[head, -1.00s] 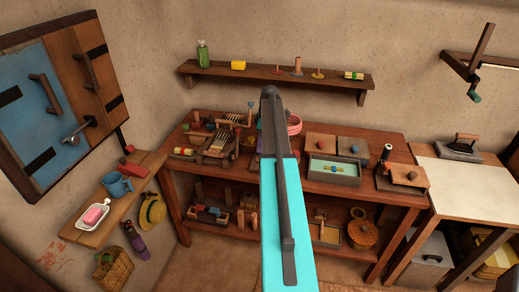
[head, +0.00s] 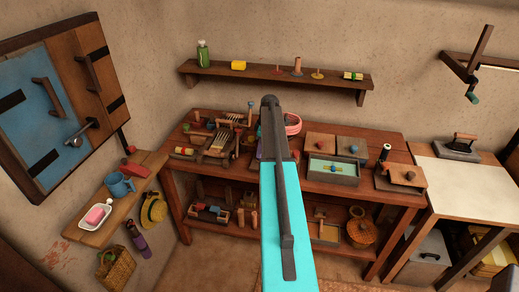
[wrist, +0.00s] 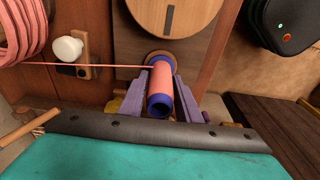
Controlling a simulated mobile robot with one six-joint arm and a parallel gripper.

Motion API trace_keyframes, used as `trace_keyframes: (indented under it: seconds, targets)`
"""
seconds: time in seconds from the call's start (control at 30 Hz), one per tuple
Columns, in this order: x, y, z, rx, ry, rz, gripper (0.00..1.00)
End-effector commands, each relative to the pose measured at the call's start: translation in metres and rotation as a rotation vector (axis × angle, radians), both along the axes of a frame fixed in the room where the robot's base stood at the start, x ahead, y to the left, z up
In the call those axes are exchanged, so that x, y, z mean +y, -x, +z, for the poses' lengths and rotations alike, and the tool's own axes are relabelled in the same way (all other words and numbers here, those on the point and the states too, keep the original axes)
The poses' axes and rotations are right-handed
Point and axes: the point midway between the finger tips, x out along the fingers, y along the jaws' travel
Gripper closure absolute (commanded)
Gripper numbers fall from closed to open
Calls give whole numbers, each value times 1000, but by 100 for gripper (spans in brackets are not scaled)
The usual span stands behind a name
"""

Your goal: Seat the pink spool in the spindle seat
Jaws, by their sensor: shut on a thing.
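The pink spool (wrist: 161,83), with blue ends, lies lengthwise between the two purple fingers of my gripper (wrist: 161,100) in the wrist view. My gripper is shut on it. The spool's near end shows an open bore. Its far end is at a tan ring (wrist: 158,57) on a wooden panel, which may be the spindle seat; I cannot tell whether the spool is in it or only in front of it. A pink thread (wrist: 100,66) runs left from the spool's far end. In the head view my arm hides the gripper and spool.
A pink coil (wrist: 22,32) and a white knob (wrist: 68,48) on a bracket are left of the spool. A round wooden disc (wrist: 168,15) is just above it. A dark object (wrist: 288,22) is at upper right. The wooden bench (head: 395,150) holds several trays and tools.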

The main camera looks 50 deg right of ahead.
Motion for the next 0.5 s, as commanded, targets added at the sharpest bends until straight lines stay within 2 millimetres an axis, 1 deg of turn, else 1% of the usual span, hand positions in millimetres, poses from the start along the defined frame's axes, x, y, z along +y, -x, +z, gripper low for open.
trace_keyframes:
  seconds: [0.37,0.4,0.47,0.5]
  targets:
    - [0,0,-4,0,0,0,92]
    - [0,0,-3,0,0,0,65]
    - [0,0,-3,0,0,0,55]
    - [0,0,-3,0,0,0,51]
